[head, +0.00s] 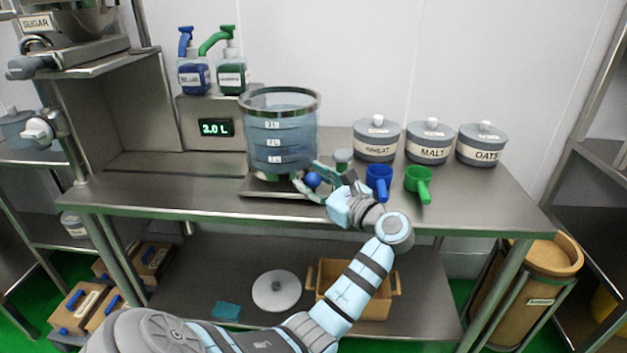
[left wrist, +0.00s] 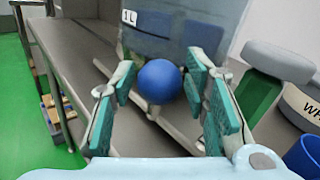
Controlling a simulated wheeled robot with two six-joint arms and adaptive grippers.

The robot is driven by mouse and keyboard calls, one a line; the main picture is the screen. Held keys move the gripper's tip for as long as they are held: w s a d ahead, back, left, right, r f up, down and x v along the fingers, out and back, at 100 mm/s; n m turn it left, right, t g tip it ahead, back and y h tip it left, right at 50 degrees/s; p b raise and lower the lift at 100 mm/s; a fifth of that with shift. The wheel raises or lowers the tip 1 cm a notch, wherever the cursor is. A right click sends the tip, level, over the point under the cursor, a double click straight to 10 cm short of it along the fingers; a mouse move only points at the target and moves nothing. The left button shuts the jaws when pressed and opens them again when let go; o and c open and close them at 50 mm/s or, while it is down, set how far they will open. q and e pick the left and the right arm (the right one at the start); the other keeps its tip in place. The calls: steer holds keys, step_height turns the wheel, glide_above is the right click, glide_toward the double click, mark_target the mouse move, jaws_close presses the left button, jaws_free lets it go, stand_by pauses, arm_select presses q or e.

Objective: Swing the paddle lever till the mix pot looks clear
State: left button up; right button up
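The mix pot (head: 281,135) is a clear, bluish vessel marked with litre labels, standing on a metal base on the bench. Its wall also shows in the left wrist view (left wrist: 180,28). Its contents look pale blue and see-through; no lumps can be made out. The paddle lever has a blue ball knob (head: 313,180) low at the pot's front right, and the knob (left wrist: 160,82) sits between my left gripper's fingertips. The lever's rod is mostly hidden. My right gripper is out of view.
A display (head: 215,128) reads 3.0 L. Blue (head: 194,76) and green (head: 231,75) pump bottles stand behind left. Wheat, malt (head: 429,142) and oats jars stand at right, with blue (head: 379,183) and green (head: 418,184) scoops before them, close to my left gripper.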

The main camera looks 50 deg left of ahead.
arm_select(q)
steer(key=shift+d, duration=0.1)
steer(key=d, duration=1.1)
steer(key=shift+s+d, duration=0.25)
steer(key=shift+d, duration=0.15)
